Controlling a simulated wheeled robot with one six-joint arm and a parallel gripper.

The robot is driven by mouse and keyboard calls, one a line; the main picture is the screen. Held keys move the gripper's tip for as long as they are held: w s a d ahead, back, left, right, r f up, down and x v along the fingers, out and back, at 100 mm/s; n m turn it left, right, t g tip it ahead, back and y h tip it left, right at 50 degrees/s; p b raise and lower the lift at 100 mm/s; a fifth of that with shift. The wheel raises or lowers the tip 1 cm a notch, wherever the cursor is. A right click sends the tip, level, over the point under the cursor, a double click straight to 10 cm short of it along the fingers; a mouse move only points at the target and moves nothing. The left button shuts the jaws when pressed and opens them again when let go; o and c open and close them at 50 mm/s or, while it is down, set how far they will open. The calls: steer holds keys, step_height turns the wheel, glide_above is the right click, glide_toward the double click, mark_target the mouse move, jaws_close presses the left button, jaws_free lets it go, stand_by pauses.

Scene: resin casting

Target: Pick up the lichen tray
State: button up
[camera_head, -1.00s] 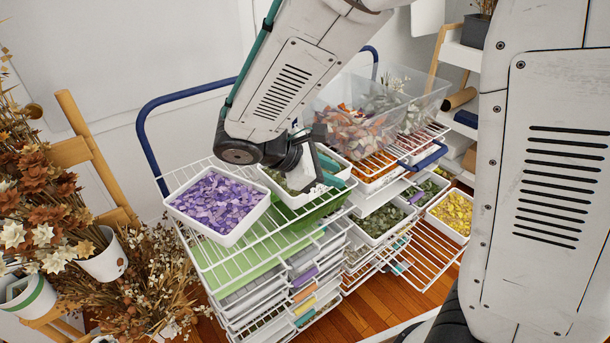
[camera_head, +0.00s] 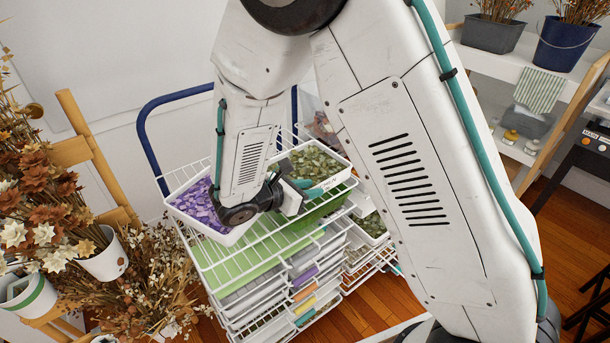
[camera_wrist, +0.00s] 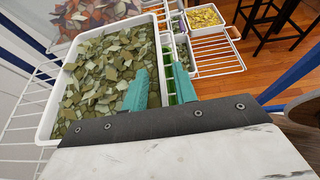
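The lichen tray (camera_wrist: 52,120) is a white tray full of pale olive-green flakes. In the head view, it (camera_head: 345,174) stands on the top rack, right of a purple-filled tray. My gripper (camera_wrist: 160,78) is at its near right rim in the wrist view. One teal finger is over the flakes inside the tray, and the other is outside its side wall. The fingers are apart with the wall between them, and I see no firm grip.
The purple-filled tray (camera_head: 196,207) sits close on the left, partly behind my arm. The white wire rack (camera_head: 205,257) holds stacked trays below. A blue rail (camera_head: 147,130) rises behind. Dried flowers (camera_head: 50,215) stand at the left.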

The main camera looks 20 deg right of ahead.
steer(key=shift+w+d+f, duration=0.1)
steer(key=shift+d+f, duration=0.05)
steer(key=shift+d, duration=0.2)
jaws_close()
